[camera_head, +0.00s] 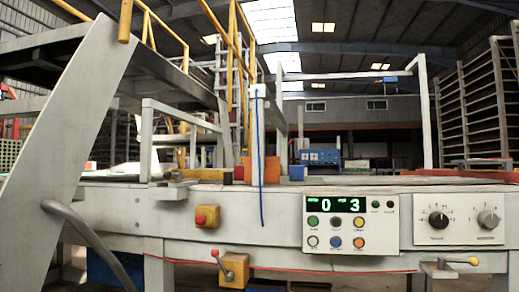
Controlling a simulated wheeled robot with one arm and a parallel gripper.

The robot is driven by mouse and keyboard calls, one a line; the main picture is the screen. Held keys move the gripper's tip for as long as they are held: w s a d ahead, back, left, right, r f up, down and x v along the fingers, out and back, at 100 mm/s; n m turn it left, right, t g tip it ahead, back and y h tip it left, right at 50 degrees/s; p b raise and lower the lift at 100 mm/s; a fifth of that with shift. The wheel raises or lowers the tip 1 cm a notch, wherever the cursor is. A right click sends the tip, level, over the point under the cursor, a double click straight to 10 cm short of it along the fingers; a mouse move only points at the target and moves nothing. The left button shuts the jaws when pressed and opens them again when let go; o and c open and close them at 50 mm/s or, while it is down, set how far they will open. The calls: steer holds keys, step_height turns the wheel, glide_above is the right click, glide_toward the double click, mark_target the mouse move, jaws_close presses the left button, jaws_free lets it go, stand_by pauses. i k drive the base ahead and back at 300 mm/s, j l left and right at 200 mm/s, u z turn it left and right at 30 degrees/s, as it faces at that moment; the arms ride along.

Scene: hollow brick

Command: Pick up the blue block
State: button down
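A small blue block (297,173) appears on the conveyor-like machine top (350,180), just right of the white post. It is small and partly unclear at this distance. An orange-red block (271,171) stands close to its left, beside the post. My gripper is not in view, so its state and its place relative to the blocks do not show.
A white post (256,135) with a hanging blue cord (261,190) rises at the front edge. A larger blue box (320,157) stands farther back.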

mark_target(296, 173)
steer(key=i+z, duration=0.5)
steer(key=z, duration=0.2)
